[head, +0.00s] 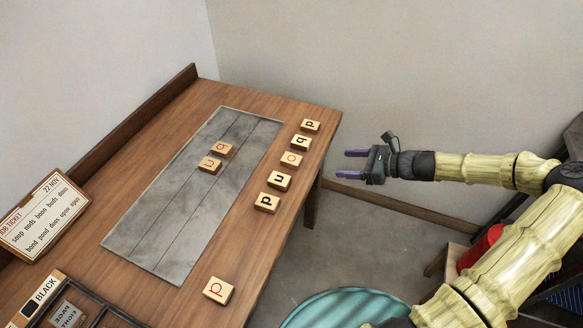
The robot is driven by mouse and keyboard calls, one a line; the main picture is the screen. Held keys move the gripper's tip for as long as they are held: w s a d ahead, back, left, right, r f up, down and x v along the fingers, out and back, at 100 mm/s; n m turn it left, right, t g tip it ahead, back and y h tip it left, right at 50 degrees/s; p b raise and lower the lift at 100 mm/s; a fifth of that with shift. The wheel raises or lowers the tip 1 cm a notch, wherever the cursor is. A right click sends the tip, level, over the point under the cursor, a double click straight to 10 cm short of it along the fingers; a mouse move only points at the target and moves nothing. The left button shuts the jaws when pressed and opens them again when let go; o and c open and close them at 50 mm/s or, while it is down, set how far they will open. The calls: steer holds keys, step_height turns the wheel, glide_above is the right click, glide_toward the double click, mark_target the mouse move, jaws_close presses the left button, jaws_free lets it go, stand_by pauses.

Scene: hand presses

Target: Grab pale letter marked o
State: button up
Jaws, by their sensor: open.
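The pale tile marked o (292,160) lies face up near the right edge of the wooden table. Its letter looks reddish. It sits in a slanting row of pale letter tiles, between a black-lettered b or q tile (302,142) behind it and a u or n tile (279,181) in front. My gripper (346,164) is open and empty. Its two purple fingers point left towards the row. In the picture it is to the right of the o tile, past the table's edge and apart from it.
A grey slab (150,225) on the table (105,275) bears two red-lettered tiles (222,150). Other tiles (310,126) (267,202) end the row. One tile (218,290) lies nearer. A job ticket (40,215), a BLACK sign (42,289) and a dark tray stand left.

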steer(key=shift+w, duration=0.15)
glide_toward(298, 160)
steer(key=x, duration=0.4)
steer(key=shift+a+f+p, duration=0.15)
steer(key=shift+p, duration=0.25)
steer(key=shift+a+f, duration=0.15)
steer(key=shift+a, duration=0.1)
steer(key=x, duration=0.5)
steer(key=shift+w+p, duration=0.25)
steer(key=shift+p, duration=0.15)
steer(key=shift+a, duration=0.35)
steer(key=shift+s+d, duration=0.1)
steer(key=shift+d, duration=0.3)
